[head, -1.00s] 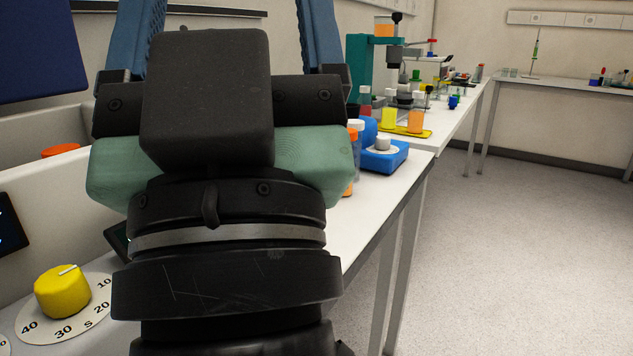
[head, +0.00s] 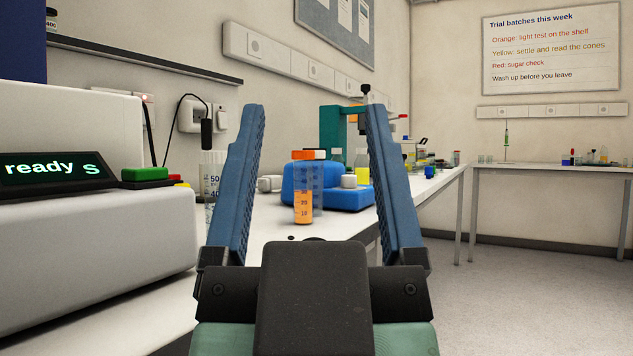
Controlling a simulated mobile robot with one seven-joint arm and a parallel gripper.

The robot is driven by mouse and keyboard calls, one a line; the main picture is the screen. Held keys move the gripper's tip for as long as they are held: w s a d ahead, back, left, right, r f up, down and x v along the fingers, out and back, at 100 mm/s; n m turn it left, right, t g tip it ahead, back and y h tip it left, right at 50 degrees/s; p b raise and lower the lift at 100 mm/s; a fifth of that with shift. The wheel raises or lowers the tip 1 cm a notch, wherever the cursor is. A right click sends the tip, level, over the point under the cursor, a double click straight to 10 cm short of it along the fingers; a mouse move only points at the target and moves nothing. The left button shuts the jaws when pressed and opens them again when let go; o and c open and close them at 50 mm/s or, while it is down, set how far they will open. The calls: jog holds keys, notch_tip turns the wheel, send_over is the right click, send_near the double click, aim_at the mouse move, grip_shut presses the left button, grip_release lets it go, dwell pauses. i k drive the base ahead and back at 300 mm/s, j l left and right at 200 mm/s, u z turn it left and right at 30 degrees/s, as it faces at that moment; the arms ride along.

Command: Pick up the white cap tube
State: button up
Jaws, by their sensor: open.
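My gripper (head: 315,112) is open and empty, its two blue fingers pointing up and forward over the bench. Between the fingers, farther off, stands an upright clear tube with orange liquid and an orange cap (head: 303,192).
A blue device (head: 335,197) with a pale knob stands behind the tubes. A graduated clear cylinder (head: 211,178) is beside the left finger. A grey machine (head: 90,250) reading "ready" fills the left. A teal stand (head: 332,128) is farther back. Open floor lies right.

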aim_at(319, 154)
jog(key=k+u, duration=0.2)
jog(key=u, duration=0.15)
jog(key=k+u, duration=0.45)
jog(key=u, duration=0.2)
